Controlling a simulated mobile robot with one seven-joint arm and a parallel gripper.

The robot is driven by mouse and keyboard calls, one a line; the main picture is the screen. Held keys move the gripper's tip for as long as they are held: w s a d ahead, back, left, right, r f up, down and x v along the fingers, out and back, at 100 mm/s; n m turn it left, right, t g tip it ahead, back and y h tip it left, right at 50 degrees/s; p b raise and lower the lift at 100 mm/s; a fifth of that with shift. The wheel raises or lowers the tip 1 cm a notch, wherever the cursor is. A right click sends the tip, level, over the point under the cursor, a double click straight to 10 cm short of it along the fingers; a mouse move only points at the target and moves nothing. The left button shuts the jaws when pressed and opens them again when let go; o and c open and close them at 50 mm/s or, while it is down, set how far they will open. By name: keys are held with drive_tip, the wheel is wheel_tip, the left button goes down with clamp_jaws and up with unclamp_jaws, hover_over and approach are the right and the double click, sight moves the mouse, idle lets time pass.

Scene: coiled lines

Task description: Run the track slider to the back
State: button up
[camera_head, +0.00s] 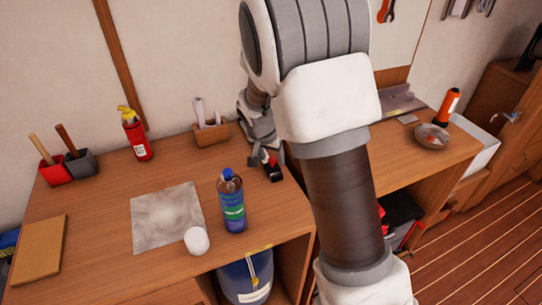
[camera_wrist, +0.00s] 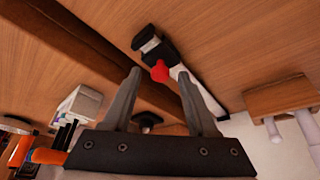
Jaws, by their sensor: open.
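The track slider is a dark block (camera_wrist: 155,45) with a red knob (camera_wrist: 160,71), on a pale metal track (camera_wrist: 204,98) fixed to the wooden worktop in the wrist view. In the head view a black end of it (camera_head: 273,173) shows just below my gripper, and my arm hides most of the track. My gripper (camera_wrist: 159,74) is open, with its two fingers apart. The red knob appears between the fingertips in the wrist view. I cannot tell whether either finger touches it.
A blue bottle (camera_head: 231,203), a white cup (camera_head: 196,240) and a grey sheet (camera_head: 165,217) are on the bench to the left. A wooden holder (camera_head: 211,133) stands behind, by the wall, near a red extinguisher (camera_head: 136,137). A bowl (camera_head: 432,136) is at right.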

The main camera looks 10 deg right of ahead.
clamp_jaws()
idle(1.4)
